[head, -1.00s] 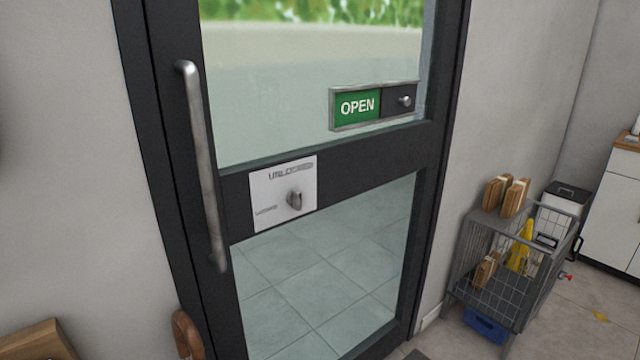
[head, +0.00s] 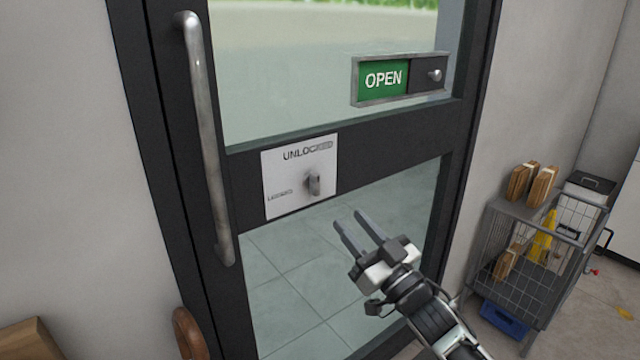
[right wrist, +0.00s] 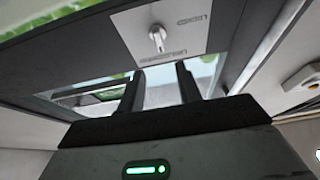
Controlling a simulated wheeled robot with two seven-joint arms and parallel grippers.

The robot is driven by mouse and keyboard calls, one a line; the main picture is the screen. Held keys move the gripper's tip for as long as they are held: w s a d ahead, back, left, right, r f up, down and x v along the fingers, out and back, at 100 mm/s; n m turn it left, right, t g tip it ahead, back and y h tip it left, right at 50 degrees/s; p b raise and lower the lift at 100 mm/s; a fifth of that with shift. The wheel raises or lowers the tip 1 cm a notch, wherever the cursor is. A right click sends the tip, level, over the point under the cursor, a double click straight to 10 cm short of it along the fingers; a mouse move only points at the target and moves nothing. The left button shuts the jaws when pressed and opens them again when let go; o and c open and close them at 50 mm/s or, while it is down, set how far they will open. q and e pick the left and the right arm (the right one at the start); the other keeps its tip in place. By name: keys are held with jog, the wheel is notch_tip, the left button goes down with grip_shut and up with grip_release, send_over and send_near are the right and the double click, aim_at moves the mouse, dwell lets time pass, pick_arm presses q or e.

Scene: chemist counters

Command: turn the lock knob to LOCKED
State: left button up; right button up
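The lock knob (head: 314,184) is a small grey lever on a white plate (head: 290,197) on the door's dark middle rail. The plate reads "UNLOCKED" at the top, with smaller, blurred lettering at its lower left. The knob stands roughly upright. My right gripper (head: 350,217) is open and empty, below and right of the plate, apart from the knob. In the right wrist view the knob (right wrist: 157,38) shows beyond and between the two spread fingers (right wrist: 158,80). My left gripper is not in view.
A long metal door handle (head: 205,140) stands left of the plate. A green OPEN sign (head: 383,79) with a slider knob is above right. A wire cart (head: 520,250) with parcels stands at the right. A wooden round object (head: 188,333) is at lower left.

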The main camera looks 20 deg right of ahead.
aim_at(318, 183)
jog(key=p+x, duration=0.1)
jog(key=x, duration=1)
jog(key=shift+w+a, duration=0.1)
jog(key=shift+w, duration=0.1)
grip_shut()
jog(key=shift+f, duration=0.1)
